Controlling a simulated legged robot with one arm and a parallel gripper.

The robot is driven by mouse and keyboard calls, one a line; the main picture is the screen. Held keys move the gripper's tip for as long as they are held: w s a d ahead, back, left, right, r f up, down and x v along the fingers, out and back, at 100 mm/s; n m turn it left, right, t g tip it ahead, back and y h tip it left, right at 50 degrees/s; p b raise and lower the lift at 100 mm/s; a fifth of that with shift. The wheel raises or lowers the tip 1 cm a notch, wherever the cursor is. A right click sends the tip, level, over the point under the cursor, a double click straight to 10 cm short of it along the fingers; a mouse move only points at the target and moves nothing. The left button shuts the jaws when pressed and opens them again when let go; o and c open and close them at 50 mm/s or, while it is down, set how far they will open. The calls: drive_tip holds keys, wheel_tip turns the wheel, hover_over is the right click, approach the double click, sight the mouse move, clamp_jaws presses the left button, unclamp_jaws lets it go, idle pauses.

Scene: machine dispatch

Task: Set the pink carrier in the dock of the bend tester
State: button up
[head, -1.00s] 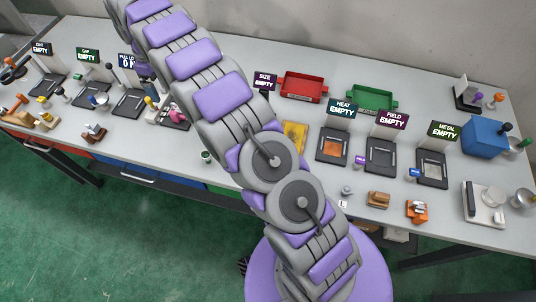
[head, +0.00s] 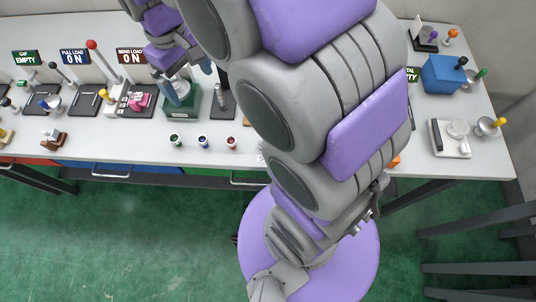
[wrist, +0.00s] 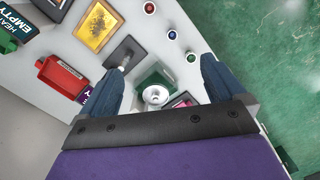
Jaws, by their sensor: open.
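The pink carrier (head: 139,101) lies on the dark dock plate (head: 148,91) of the bend tester, below the sign reading BEND LOAD 0 N (head: 131,56). I cannot tell whether it is seated. My gripper (head: 188,90) is open and empty, to the right of the carrier and over a dark green box with a silver cup-like top (head: 167,107). In the wrist view the green box (wrist: 150,76) shows between my spread fingers. A sliver of pink (wrist: 184,100) shows near the right finger, mostly hidden by my gripper.
A lever with a red ball (head: 92,45) rises left of the bend tester. The pull tester's sign (head: 75,57) stands further left. Three small pots (head: 203,141) sit near the table's front edge. A red tray (wrist: 62,77) shows in the wrist view. My arm hides the table's middle right.

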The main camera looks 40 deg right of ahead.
drive_tip(key=s+d+f+m, duration=0.2)
drive_tip(key=s, duration=0.9)
drive_tip(key=s+d+f+m, duration=0.1)
drive_tip(key=s+f+m, duration=0.1)
drive_tip(key=s, duration=1)
drive_tip(key=shift+s+d+g, duration=0.3)
drive_tip(key=shift+d+g, duration=0.1)
